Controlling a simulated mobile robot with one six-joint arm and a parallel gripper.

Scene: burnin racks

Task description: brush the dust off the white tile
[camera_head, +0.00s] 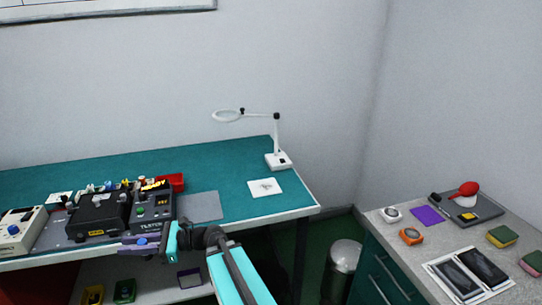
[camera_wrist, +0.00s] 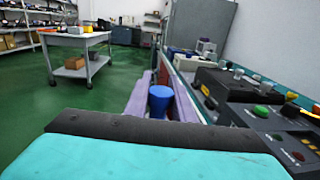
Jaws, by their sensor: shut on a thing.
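The white tile (camera_head: 258,192) lies flat on the right part of the teal bench top in the head view, with a small patch of grey specks in its middle. My gripper (camera_head: 141,243) is at the bench's front edge, left of the tile and well apart from it. Its purple jaws are shut on a blue round-topped thing, which also shows between the jaws in the wrist view (camera_wrist: 160,98). This may be the brush handle; its lower end and any bristles are hidden. The tile is not in the wrist view.
A tester box (camera_head: 153,207) and a black unit (camera_head: 97,214) stand close behind my gripper. A grey mat (camera_head: 201,207) lies between them and the tile. A white magnifier lamp (camera_head: 279,160) stands behind the tile. A grey counter (camera_head: 408,250) is at the right.

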